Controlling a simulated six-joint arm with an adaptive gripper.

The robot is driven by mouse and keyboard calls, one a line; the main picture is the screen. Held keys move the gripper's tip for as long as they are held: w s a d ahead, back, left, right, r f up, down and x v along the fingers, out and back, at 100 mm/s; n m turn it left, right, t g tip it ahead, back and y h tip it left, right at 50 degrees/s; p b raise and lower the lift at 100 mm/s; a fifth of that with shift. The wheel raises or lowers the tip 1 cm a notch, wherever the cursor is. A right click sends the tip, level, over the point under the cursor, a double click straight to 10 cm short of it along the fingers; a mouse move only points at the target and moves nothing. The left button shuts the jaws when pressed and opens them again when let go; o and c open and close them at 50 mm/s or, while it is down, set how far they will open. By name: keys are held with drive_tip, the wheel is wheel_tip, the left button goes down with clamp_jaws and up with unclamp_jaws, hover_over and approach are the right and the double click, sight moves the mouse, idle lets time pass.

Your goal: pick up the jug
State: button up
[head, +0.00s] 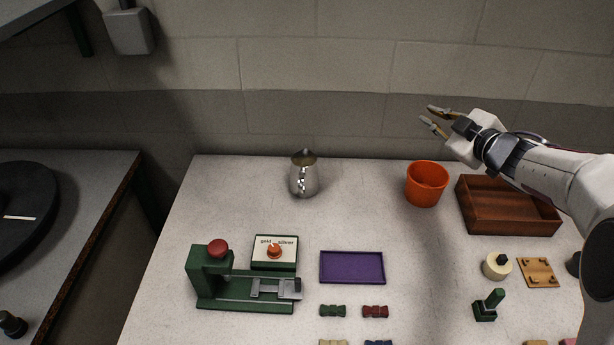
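The jug (304,176) is a shiny metal pitcher with a spout at the top and a handle facing the front. It stands upright near the back edge of the table, left of the orange bucket. My gripper (433,116) is up at the right, above and behind the orange bucket. Its two fingers are apart with nothing between them, and they point left. A wide gap lies between it and the jug.
An orange bucket (427,185) and a brown wooden tray (508,227) stand at the right. A green press (240,282), a gold/silver selector box (274,252) and a purple tray (352,281) are in front. Table (360,215) between jug and bucket is clear.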

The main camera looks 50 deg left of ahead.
drive_tip(key=s+a+f+n+g+y, duration=0.1)
drive_tip(key=s+a+f+n+g, duration=0.4)
drive_tip(key=s+a+f, duration=0.45)
drive_tip(key=n+g+h, duration=0.1)
drive_tip(key=n+g, duration=0.3)
drive_tip(key=g, duration=0.3)
approach(300, 192)
drive_tip(key=a+f, duration=0.1)
drive_tip(key=a, duration=0.2)
drive_tip(key=shift+s+f, duration=0.1)
drive_tip(key=shift+f, duration=0.25)
drive_tip(key=shift+x, duration=1.25)
drive_tip(key=shift+x, duration=2.55)
drive_tip(key=shift+f, duration=0.15)
